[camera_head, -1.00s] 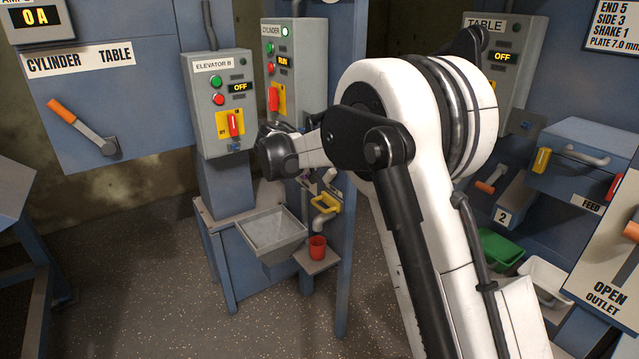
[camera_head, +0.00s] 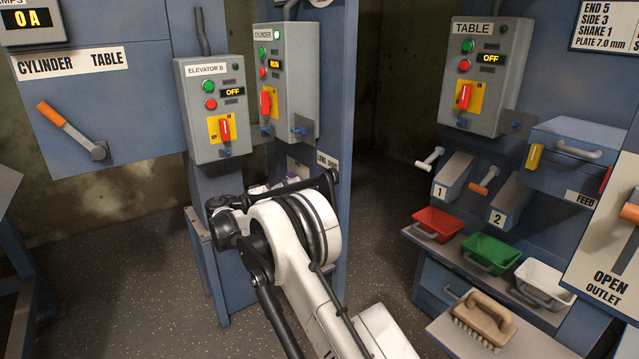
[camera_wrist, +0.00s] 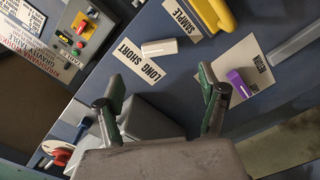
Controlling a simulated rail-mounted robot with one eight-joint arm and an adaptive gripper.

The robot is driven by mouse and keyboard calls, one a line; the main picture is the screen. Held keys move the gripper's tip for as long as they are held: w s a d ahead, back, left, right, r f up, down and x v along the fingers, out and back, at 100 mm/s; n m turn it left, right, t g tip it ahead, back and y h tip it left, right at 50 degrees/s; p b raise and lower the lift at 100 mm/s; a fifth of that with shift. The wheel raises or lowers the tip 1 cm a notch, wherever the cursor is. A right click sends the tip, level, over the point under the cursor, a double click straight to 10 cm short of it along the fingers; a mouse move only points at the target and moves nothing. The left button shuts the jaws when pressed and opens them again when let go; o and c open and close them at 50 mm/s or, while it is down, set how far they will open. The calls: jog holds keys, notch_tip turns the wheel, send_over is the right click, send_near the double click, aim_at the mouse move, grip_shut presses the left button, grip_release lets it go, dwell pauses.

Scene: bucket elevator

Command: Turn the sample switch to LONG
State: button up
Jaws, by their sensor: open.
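In the wrist view the small white switch lever (camera_wrist: 160,47) sits between the LONG SHORT label (camera_wrist: 142,62) and the SAMPLE label (camera_wrist: 183,18). I cannot tell which word it is set to. My gripper (camera_wrist: 163,88) is open and empty, its two dark green-padded fingers apart and the lever beyond and between them in the picture. In the head view part of the LONG SHORT label (camera_head: 327,162) shows on the blue post.
The Elevator B box (camera_head: 212,105) and Cylinder box (camera_head: 290,75) stand above my arm. Red, green and white bins and a brush (camera_head: 483,316) are at right.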

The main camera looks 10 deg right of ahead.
aim_at(319, 181)
jog(key=b+x, duration=0.1)
jog(key=x, duration=1.1)
jog(key=c, duration=1.2)
jog(key=shift+o, duration=0.2)
jog(key=shift+n, duration=0.5)
jog(key=n+b, duration=0.2)
jog(key=n, duration=0.3)
jog(key=shift+n, duration=0.3)
jog(key=n, duration=0.3)
jog(key=shift+n+b, duration=0.3)
jog(key=shift+n, duration=1.9)
